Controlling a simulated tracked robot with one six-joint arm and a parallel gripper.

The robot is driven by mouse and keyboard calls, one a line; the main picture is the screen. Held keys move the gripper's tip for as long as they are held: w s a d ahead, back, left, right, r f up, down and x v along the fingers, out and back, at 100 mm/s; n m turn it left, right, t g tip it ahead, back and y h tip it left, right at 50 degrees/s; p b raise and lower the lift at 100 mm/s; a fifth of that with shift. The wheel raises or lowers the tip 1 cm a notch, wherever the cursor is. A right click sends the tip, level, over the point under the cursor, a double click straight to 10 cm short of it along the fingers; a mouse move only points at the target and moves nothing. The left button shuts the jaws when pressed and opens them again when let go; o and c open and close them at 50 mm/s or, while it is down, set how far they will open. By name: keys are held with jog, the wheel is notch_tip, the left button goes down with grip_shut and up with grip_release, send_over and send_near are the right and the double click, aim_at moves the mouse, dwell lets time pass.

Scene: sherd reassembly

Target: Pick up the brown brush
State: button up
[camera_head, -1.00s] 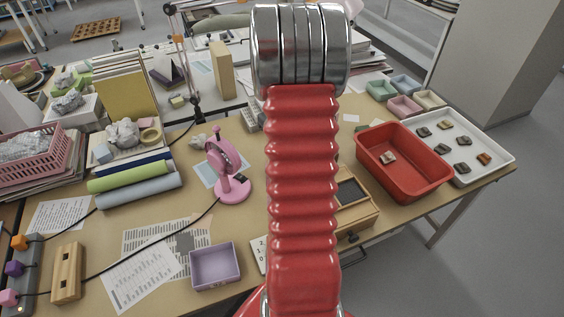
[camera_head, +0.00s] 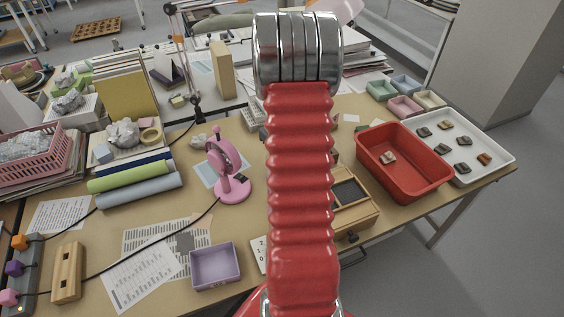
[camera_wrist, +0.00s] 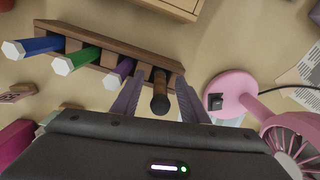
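The brown brush (camera_wrist: 160,98) stands in the wooden rack in the wrist view, its dark round end toward the camera. My gripper (camera_wrist: 157,92) is open, with one purple-grey finger on each side of the brush. I cannot tell whether either finger touches it. The brown rack (camera_wrist: 108,54) also holds a blue brush (camera_wrist: 42,44), a green brush (camera_wrist: 78,60) and a purple brush (camera_wrist: 118,72) in a row to the left. In the head view my red arm hides the rack and my gripper.
A pink fan (camera_wrist: 232,92) stands right of the rack in the wrist view; it also shows in the head view (camera_head: 232,186). A wooden box (camera_wrist: 170,5) is at the top edge. A red tub (camera_head: 372,165) and a white tray (camera_head: 500,155) with sherds stand at the right.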

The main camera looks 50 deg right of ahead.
jog(key=shift+c, duration=0.5)
grip_shut()
jog(key=shift+r, duration=0.1)
notch_tip(320, 180, up, 10)
jog(key=shift+f, duration=0.1)
dwell(0.4)
dwell(0.5)
